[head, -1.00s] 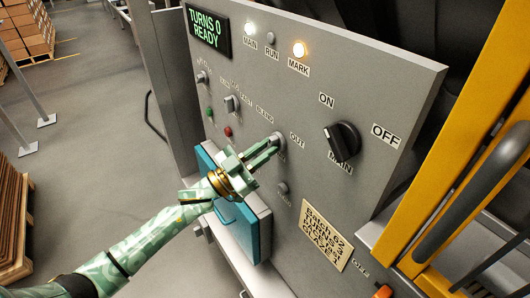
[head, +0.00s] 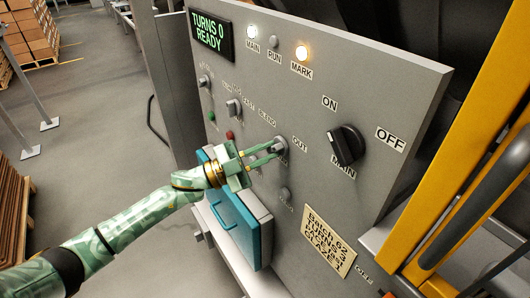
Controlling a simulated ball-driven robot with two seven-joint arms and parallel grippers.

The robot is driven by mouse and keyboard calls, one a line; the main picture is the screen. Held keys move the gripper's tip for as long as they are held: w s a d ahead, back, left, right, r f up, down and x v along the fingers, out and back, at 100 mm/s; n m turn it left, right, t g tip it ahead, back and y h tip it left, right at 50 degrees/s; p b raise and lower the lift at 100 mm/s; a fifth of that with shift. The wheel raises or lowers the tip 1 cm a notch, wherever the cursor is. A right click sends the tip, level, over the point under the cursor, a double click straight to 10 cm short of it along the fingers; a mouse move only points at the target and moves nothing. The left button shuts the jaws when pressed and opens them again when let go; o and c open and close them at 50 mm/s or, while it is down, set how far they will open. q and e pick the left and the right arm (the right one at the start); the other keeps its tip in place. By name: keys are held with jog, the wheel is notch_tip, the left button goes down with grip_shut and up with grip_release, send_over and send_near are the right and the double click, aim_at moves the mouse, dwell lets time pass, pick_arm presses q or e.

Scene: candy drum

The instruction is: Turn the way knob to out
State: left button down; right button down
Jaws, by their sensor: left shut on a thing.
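The way knob (head: 282,146) is a small grey knob on the grey panel, just left of the OUT label (head: 299,144). My left gripper (head: 274,152) comes in from the lower left with its green fingers shut on the knob. The fingertips cover part of the knob, so its exact pointing direction is hard to read. Another label by the knob is partly hidden. My right gripper is not in view.
A large black MAIN knob (head: 347,146) stands out to the right, between ON and OFF labels. The display (head: 211,35) reads TURNS 0 READY. MAIN and MARK lamps are lit. A teal-fronted box (head: 236,222) sits below my wrist. A yellow frame (head: 455,165) stands at right.

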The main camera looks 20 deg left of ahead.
pick_arm(q)
jog(key=shift+f, duration=0.1)
dwell(0.3)
jog(key=c, duration=1.4)
grip_release()
jog(key=b+v, duration=0.1)
jog(key=v, duration=1.5)
jog(key=shift+a, duration=0.2)
jog(key=shift+s, duration=0.1)
